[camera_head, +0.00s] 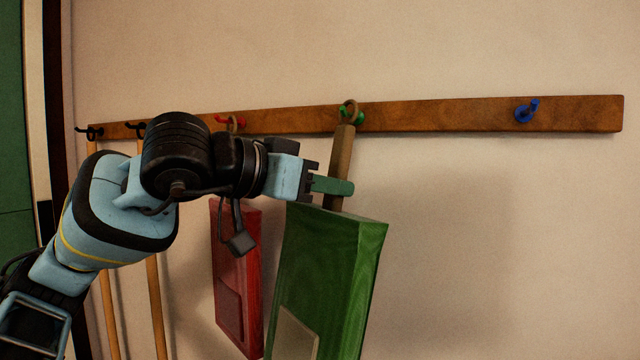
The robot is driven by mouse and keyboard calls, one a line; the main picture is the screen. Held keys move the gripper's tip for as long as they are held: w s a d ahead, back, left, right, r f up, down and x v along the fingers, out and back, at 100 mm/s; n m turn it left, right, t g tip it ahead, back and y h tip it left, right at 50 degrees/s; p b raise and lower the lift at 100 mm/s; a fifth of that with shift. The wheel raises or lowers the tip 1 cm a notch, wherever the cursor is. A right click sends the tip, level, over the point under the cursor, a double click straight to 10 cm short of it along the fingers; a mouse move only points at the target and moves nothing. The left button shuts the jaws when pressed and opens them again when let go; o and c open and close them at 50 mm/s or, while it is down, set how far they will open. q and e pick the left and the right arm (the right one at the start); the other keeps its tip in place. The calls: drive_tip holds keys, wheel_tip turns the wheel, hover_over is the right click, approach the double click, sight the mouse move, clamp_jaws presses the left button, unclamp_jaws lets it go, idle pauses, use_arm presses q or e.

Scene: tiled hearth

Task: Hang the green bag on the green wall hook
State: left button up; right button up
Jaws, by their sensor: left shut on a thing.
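The green bag (335,260) is a tall box-like bag with a pale pocket and a brown strap (342,150) ending in a ring (352,103). It is slightly tilted. My left gripper (332,186) comes in from the left and is shut on the strap just above the bag body. The green wall hook (361,118) is on the wooden rail. The ring overlaps this hook, with green showing on both sides of it; I cannot tell for sure whether it is around the hook or in front of it. My right gripper is not in view.
The wooden rail (440,116) runs along the beige wall. A red bag (236,285) hangs below the red hook (231,121), close left of the green bag. Two black hooks at far left have long poles below. The blue hook (526,112) is empty, with clear wall below.

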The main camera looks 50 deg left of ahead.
use_arm(q)
drive_tip(key=shift+w+a, duration=0.15)
drive_tip(key=shift+w, duration=0.1)
drive_tip(key=shift+w+f+b, duration=0.15)
drive_tip(key=shift+f+b, duration=0.25)
drive_tip(key=shift+b, duration=0.15)
drive_tip(key=o, duration=1)
drive_tip(key=shift+o, duration=0.3)
drive_tip(key=shift+b+v, duration=0.95)
drive_tip(key=shift+v, duration=0.2)
drive_tip(key=shift+b+v, duration=0.6)
drive_tip(key=shift+v, duration=0.5)
